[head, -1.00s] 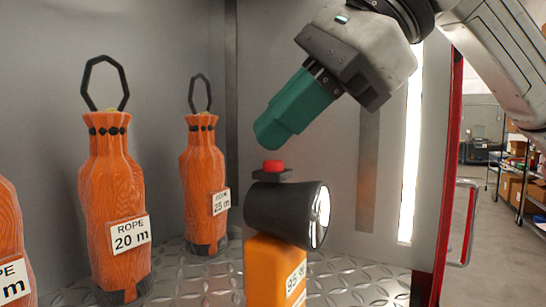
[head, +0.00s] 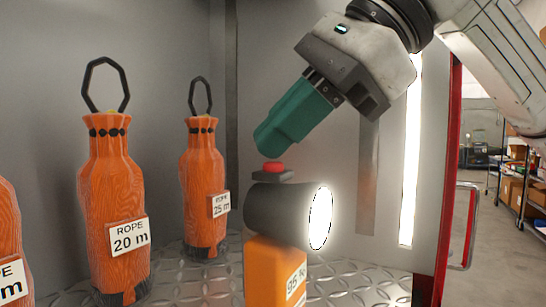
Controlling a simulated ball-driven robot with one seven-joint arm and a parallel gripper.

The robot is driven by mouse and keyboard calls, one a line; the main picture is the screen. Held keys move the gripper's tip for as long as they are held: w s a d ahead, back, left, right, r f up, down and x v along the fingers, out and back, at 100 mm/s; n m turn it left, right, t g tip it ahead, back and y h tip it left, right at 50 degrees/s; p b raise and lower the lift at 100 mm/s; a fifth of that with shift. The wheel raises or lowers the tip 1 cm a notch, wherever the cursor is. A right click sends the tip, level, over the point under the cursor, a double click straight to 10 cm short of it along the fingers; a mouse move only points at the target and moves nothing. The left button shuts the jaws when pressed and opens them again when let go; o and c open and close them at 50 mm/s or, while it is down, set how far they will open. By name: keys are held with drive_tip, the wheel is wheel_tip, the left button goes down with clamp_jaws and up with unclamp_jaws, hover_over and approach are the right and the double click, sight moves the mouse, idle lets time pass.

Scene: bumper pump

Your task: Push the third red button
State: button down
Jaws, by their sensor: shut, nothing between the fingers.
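A red button (head: 273,167) sits on top of a black lamp (head: 283,212), which rests on an orange body (head: 272,272) with a white label. The lamp's round face at its right end is bright white. My gripper (head: 264,146) is above the button, tilted down to the left, with its green fingers shut and empty. The fingertips are just over the button; I cannot tell whether they touch it. Only this one red button shows.
Orange rope bags labelled 20 m (head: 113,200) and 25 m (head: 203,185) stand to the left on the metal tread floor (head: 350,283). A third bag (head: 12,245) is cut off at the left edge. Grey walls and a red-edged opening lie behind and to the right.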

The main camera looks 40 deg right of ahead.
drive_tip(key=shift+r, duration=0.4)
drive_tip(key=shift+r+p, duration=0.1)
drive_tip(key=shift+p, duration=0.2)
wheel_tip(320, 180, up, 6)
drive_tip(key=p, duration=0.4)
drive_tip(key=shift+p, duration=0.3)
